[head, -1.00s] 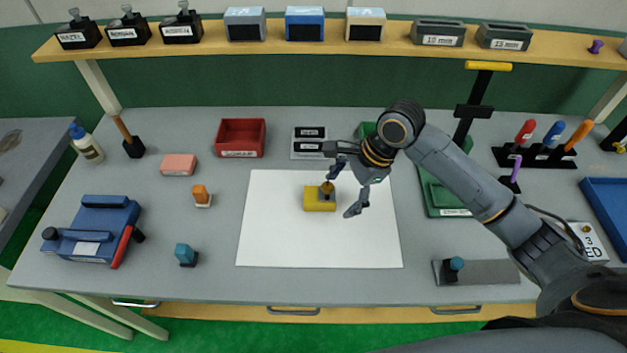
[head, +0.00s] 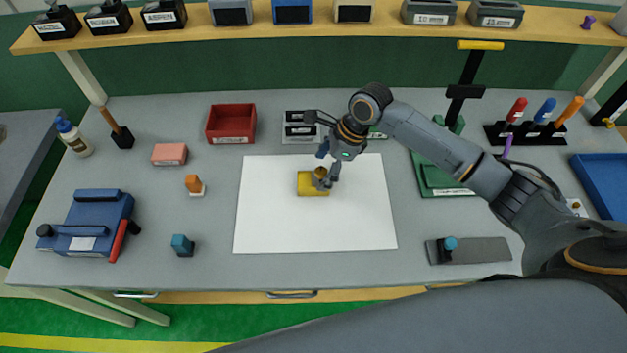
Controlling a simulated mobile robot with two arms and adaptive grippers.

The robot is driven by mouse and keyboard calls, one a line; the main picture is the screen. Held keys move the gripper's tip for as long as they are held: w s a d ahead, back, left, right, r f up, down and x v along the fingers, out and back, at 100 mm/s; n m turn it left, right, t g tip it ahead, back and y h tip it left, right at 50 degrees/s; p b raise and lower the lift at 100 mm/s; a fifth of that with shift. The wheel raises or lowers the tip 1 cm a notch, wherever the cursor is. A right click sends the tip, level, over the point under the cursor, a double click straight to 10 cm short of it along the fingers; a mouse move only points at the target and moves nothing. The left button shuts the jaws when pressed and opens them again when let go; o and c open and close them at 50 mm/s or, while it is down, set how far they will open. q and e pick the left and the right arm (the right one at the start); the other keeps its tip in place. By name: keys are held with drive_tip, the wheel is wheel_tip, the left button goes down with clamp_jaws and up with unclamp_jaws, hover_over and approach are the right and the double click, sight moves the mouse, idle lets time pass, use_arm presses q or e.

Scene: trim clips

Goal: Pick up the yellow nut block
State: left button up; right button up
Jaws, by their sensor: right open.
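The yellow nut block (head: 312,190) lies on the white sheet (head: 290,230) in the middle of the bench. It is a yellow block with a rounded yellow part on top. My right gripper (head: 326,181) is open and at the block's upper right, its fingers around or beside the top part. The fingers hide some of the block, and I cannot tell whether they touch it. My left gripper is not in view.
A red bin (head: 231,124) stands behind the sheet. An orange-topped piece (head: 194,185) and a teal-topped piece (head: 182,245) stand to the left, near a blue device (head: 95,222). A grey plate (head: 480,250) lies at right. The sheet's front half is clear.

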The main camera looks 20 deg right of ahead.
sight(315, 178)
drive_tip(key=p+x, duration=0.1)
drive_tip(key=x, duration=0.3)
drive_tip(key=shift+a, duration=0.2)
drive_tip(key=c, duration=1.4)
